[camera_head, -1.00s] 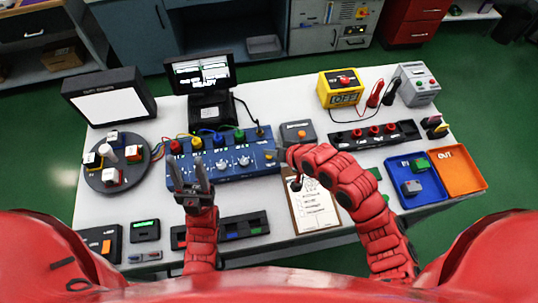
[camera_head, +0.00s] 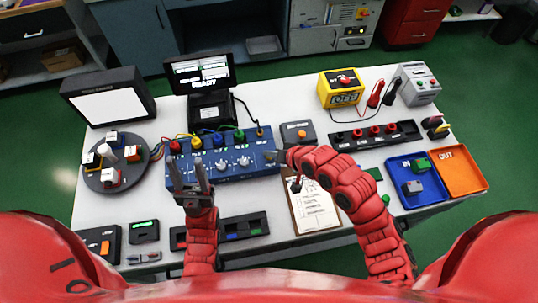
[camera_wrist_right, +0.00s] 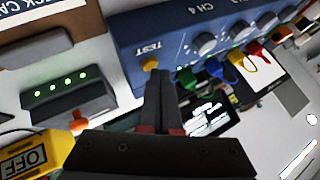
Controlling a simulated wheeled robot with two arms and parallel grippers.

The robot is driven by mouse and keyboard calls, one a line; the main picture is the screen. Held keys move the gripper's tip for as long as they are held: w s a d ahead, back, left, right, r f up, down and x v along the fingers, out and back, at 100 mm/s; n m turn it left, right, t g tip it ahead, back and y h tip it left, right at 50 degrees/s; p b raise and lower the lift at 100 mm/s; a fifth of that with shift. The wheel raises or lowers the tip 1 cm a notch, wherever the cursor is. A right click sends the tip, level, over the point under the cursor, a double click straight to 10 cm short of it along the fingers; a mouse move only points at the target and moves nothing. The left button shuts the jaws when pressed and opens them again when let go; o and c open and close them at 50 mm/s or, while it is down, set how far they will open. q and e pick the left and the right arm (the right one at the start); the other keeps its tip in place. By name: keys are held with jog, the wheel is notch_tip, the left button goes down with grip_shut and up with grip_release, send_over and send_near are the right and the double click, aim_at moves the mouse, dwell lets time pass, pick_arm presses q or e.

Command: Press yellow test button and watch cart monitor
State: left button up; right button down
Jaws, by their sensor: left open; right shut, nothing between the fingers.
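The blue test panel (camera_head: 235,165) stands mid-table with its knobs and coloured plugs. In the right wrist view, its yellow test button (camera_wrist_right: 150,63) sits beside the TEST label. My right gripper (camera_head: 272,154) is shut and empty at the panel's right end. In the right wrist view its fingertips (camera_wrist_right: 161,72) are right beside the button; I cannot tell whether they touch it. The button is hard to make out in the head view. The monitor (camera_head: 200,73) behind the panel is lit with white text, too small to read surely. My left gripper (camera_head: 190,178) is open in front of the panel's left end.
A round stand (camera_head: 103,180) with coloured blocks is at left. A small box with an orange button (camera_head: 300,134) and a clipboard (camera_head: 316,212) are near my right gripper. A yellow OFF box (camera_head: 340,89), a blue tray (camera_head: 429,200) and an orange tray (camera_head: 460,172) are at right.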

jog(key=shift+f, duration=0.15)
dwell(0.4)
jog(key=shift+r+p, duration=0.6)
jog(key=shift+r, duration=0.3)
notch_tip(320, 180, up, 5)
jog(key=p, duration=0.3)
jog(key=shift+s+d+f, duration=0.1)
dwell(0.7)
